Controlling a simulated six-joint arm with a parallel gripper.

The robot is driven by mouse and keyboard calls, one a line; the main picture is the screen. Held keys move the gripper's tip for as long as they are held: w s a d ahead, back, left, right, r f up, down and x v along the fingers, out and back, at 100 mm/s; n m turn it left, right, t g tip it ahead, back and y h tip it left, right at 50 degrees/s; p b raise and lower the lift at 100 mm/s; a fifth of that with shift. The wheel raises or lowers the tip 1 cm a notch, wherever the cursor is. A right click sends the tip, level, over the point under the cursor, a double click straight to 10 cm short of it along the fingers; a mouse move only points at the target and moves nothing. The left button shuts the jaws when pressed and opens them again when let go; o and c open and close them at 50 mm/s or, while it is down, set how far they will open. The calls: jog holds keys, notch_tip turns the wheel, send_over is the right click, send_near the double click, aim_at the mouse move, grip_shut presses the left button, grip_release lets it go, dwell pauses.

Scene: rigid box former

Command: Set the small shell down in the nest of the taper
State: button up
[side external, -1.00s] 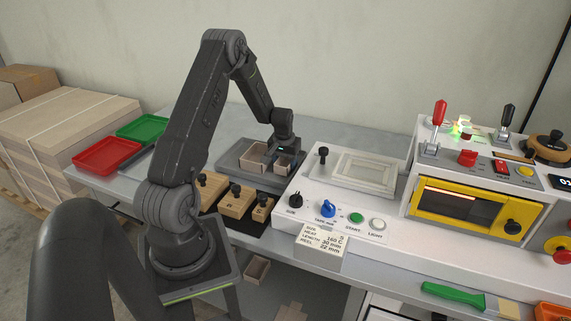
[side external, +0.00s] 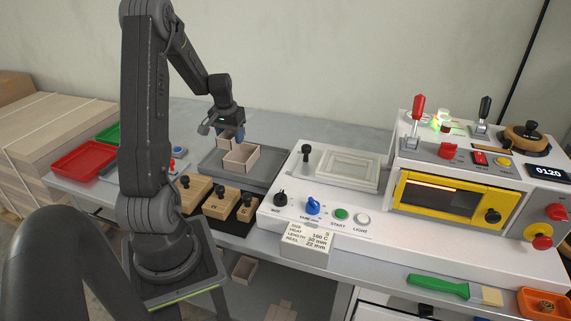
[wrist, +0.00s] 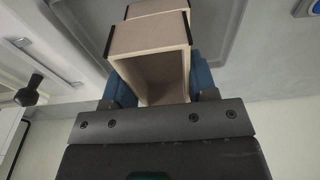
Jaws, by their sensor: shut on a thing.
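My gripper (side external: 235,132) is above the grey tray, and its blue fingers are shut on the small shell (side external: 229,142). In the wrist view the shell (wrist: 145,40) is an open beige box with dark corner strips, held between the fingers. The larger shell (side external: 240,160) sits on the tray just below and in front of it; the two overlap in the side view, so the gap cannot be told. The taper is the white machine to the right, and its nest (side external: 346,169) is a pale recessed frame on top, apparently empty.
The grey tray (side external: 272,172) lies beside the taper. A black-knobbed post (side external: 306,155) stands at the taper's left edge, between my gripper and the nest. Wooden blocks with knobs (side external: 217,198) are in front. Red tray (side external: 83,160) and yellow-framed machine (side external: 440,196) flank the area.

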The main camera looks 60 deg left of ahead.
jog(key=w+d+r+m+h, duration=0.1)
jog(key=w+d+r+m, duration=0.25)
jog(key=w+d, duration=0.65)
jog(key=w+d+r+m, duration=0.2)
jog(key=w+d+m, duration=0.4)
jog(key=d, duration=0.6)
jog(key=w+d+r+m, duration=0.2)
jog(key=w+d+m, duration=0.1)
jog(key=d, duration=1)
jog(key=f+n, duration=0.1)
jog(key=f, duration=0.1)
jog(key=s+f+n, duration=0.1)
jog(key=f, duration=0.1)
jog(key=f+n, duration=0.1)
jog(key=f, duration=0.2)
jog(key=shift+s+d+n, duration=0.15)
jog(key=shift+n, duration=0.1)
